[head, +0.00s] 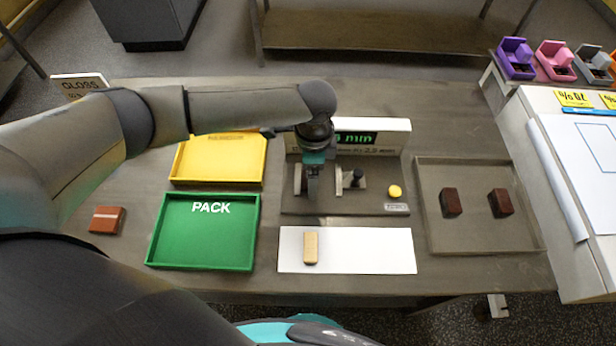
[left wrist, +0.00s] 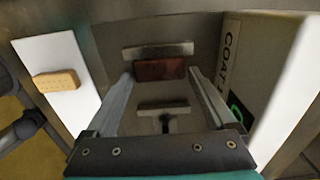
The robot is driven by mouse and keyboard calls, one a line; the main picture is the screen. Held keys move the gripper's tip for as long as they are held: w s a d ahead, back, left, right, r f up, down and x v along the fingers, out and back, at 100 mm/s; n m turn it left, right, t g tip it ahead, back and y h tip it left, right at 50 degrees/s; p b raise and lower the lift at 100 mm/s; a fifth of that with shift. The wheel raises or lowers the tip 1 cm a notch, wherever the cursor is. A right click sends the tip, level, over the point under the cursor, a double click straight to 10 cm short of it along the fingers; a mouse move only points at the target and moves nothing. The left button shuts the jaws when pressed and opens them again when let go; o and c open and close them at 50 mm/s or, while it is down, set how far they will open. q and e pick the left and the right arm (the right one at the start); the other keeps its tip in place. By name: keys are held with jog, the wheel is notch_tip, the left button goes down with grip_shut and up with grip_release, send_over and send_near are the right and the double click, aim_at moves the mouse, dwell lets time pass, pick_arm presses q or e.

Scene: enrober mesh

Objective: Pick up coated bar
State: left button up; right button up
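A brown coated bar (left wrist: 160,69) sits between the two grey jaws of a measuring gauge (head: 345,200) in the left wrist view. In the head view this bar is hidden behind my left gripper. My left gripper (left wrist: 160,76) is open, with one finger on each side of the bar. A narrow gap seems to show at the fingertips, but I cannot tell whether they touch it. In the head view my left gripper (head: 314,185) points down over the left part of the gauge. My right gripper is not in view.
Two dark bars (head: 450,202) lie in a grey-brown tray (head: 480,241) at right. A pale bar (head: 311,248) lies on a white sheet (head: 365,250). A green PACK tray (head: 205,240) and a yellow tray (head: 220,160) are empty. A red-brown bar (head: 106,220) lies far left.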

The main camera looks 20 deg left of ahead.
pick_arm(q)
jog(key=c, duration=0.6)
jog(key=shift+r, duration=0.15)
jog(key=shift+c, duration=0.2)
